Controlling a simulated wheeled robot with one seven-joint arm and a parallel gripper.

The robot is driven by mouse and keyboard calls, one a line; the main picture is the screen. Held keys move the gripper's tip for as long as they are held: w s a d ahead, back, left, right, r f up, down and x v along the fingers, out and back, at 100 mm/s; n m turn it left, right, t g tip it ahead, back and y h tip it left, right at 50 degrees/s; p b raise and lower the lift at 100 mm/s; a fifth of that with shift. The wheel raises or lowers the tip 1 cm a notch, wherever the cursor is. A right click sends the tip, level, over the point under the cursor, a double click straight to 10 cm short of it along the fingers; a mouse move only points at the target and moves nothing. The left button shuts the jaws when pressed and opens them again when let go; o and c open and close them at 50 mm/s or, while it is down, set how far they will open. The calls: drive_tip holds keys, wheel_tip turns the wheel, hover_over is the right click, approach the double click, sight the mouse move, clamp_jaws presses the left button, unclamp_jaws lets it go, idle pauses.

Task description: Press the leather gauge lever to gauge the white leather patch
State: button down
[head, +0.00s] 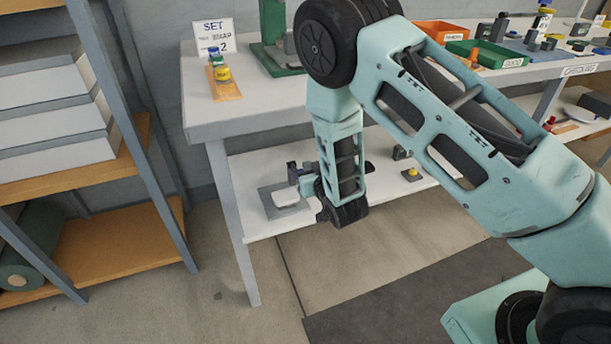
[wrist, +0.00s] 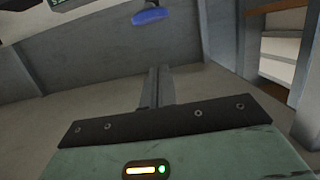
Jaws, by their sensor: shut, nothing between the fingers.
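The white leather patch (head: 285,197) lies on a grey plate (head: 268,212) on the bench's lower shelf in the head view. A dark upright part (head: 295,174) stands just behind it, close to the end of my arm. I cannot make out the gauge lever there; my arm hides part of that spot. In the wrist view my gripper (wrist: 157,78) is shut and empty, its fingers together. Beyond the fingertips is a blue rounded piece (wrist: 150,16), apart from them in the picture; I cannot tell whether it is the lever's end.
My arm hangs in front of the white bench (head: 215,118). A small block with a yellow top (head: 412,174) sits farther right on the lower shelf. A rack with white boxes (head: 55,115) stands at left. Orange (head: 440,32) and green (head: 487,53) trays lie on the bench top.

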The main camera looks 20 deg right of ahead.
sight(297, 171)
drive_tip(key=shift+w+a+f+b, duration=0.15)
drive_tip(key=shift+w+f, duration=0.35)
drive_tip(key=shift+f, duration=0.3)
drive_tip(key=shift+w+d+f+b, duration=0.1)
drive_tip(key=shift+w+f+b, duration=0.1)
drive_tip(key=shift+w+f, duration=0.5)
drive_tip(key=shift+w+a+f+b, duration=0.15)
drive_tip(key=shift+w+f, duration=0.2)
drive_tip(key=shift+f, duration=0.55)
drive_tip(key=shift+d, duration=0.1)
